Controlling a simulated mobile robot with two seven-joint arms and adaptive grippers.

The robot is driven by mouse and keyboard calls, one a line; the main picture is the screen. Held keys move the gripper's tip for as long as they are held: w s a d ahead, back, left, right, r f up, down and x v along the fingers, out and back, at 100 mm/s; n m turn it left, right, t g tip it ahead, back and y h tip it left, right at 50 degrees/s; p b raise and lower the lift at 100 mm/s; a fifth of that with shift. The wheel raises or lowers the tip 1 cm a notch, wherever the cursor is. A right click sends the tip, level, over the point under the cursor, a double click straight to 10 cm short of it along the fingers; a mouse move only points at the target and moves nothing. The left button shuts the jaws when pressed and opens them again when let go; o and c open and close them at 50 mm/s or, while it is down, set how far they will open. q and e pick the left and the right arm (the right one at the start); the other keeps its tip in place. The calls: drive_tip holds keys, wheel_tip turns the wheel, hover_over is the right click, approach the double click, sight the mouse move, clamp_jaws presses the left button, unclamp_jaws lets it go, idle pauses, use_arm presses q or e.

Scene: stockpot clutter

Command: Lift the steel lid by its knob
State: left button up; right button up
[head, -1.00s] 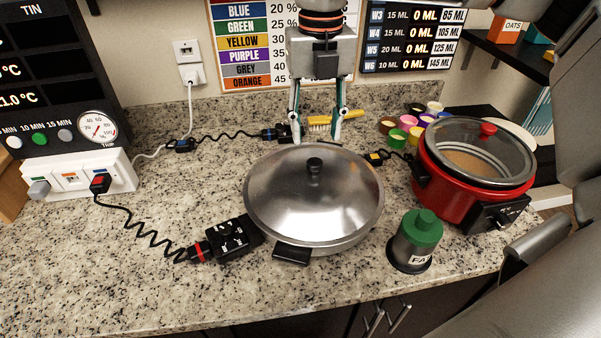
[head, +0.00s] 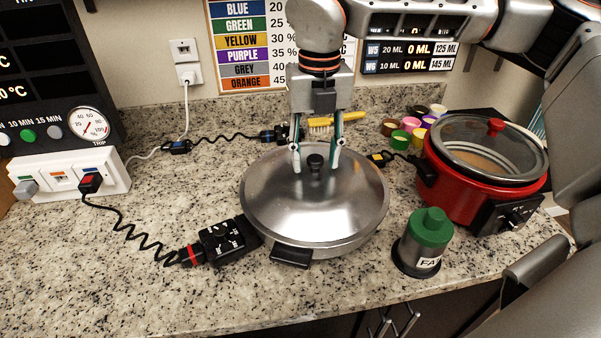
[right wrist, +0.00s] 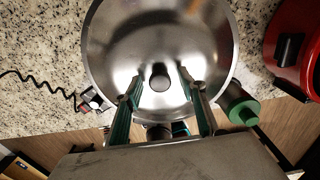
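The steel lid (head: 290,205) sits on a wide pan on the speckled counter, its black knob (head: 315,163) at the top centre. My right gripper (head: 316,168) points down over the lid with its two fingers apart, one on each side of the knob in the head view. In the right wrist view the knob (right wrist: 160,78) shows between and ahead of the open fingertips (right wrist: 160,80). I cannot tell how far the tips are above the lid. My left gripper is not in view.
A red cooker (head: 455,185) with a glass lid stands at the right. A green-topped canister (head: 425,245) is close to the pan's right front. A black control box (head: 228,238) with a coiled cord touches or nearly touches the pan's left. Several coloured cups (head: 412,124) and a yellow brush (head: 322,122) lie behind.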

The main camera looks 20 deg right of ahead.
clamp_jaws()
drive_tip(key=shift+r, duration=0.2)
drive_tip(key=shift+r+p, duration=1.05)
drive_tip(key=shift+r, duration=0.25)
drive_tip(key=shift+r+p, duration=1.35)
drive_tip(key=shift+r, duration=0.7)
